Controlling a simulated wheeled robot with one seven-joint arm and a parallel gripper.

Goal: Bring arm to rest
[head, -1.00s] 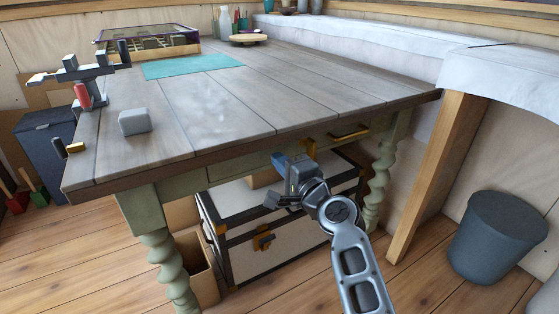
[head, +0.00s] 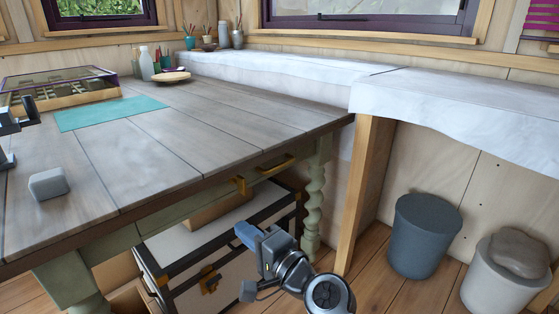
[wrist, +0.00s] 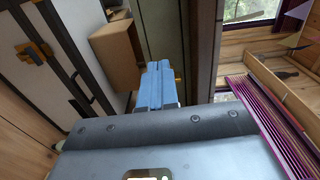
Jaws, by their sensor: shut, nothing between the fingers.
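My gripper (head: 245,236) is in front of the wooden table (head: 140,165), below the level of its top, before the white chest with dark edging (head: 185,240) under it. Its blue fingers are together with nothing between them. In the wrist view the closed blue fingers (wrist: 157,86) point toward the space under the table, close beside a cardboard-brown box (wrist: 117,55) in the picture. I cannot tell whether the gripper touches anything.
A grey block (head: 48,183) and a teal mat (head: 110,113) lie on the table. The table's drawer handle (head: 275,163) is above my gripper. A dark bin (head: 424,236) and a pale bin (head: 500,280) stand at right. Open floor (head: 375,275) lies between table and bins.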

